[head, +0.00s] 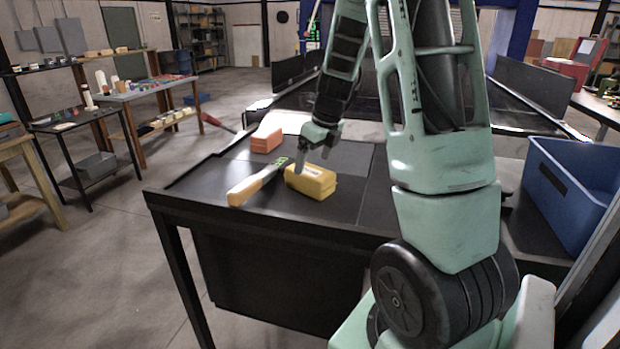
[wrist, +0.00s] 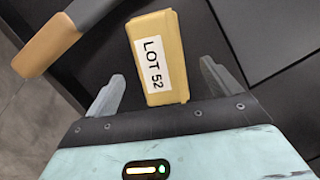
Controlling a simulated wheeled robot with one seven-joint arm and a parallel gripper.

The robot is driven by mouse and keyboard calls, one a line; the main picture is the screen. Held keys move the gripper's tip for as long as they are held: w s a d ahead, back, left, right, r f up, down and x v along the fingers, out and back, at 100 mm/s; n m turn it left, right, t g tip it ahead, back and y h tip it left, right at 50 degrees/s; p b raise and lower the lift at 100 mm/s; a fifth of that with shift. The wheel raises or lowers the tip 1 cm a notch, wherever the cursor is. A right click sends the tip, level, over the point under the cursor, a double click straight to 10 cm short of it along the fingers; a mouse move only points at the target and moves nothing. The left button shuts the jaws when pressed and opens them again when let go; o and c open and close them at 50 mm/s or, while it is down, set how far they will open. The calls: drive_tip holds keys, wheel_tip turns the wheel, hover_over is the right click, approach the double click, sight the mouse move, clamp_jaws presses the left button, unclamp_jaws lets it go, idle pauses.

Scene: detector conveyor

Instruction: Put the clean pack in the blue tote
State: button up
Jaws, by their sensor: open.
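A yellow pack (head: 311,182) lies on the black table, and the wrist view shows its white "LOT 52" label (wrist: 148,66). An orange pack (head: 266,140) lies farther back to the left. The frames do not show which pack is the clean one. My gripper (head: 318,158) is open just above the yellow pack. In the wrist view, the yellow pack reaches between its two spread fingers (wrist: 162,75), with a gap on each side. The blue tote (head: 575,195) stands at the right of the table; its inside is mostly hidden.
A wand with a tan handle (head: 252,187) lies just left of the yellow pack; its handle also shows in the wrist view (wrist: 50,45). The dark conveyor stands behind the table. The table's front left is bare. My arm hides part of the table before the tote.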

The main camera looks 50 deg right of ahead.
sight(310, 169)
drive_tip(key=shift+p+x, duration=0.7)
drive_tip(key=shift+x, duration=2.7)
drive_tip(key=shift+r, duration=0.1)
drive_tip(key=c, duration=1.5)
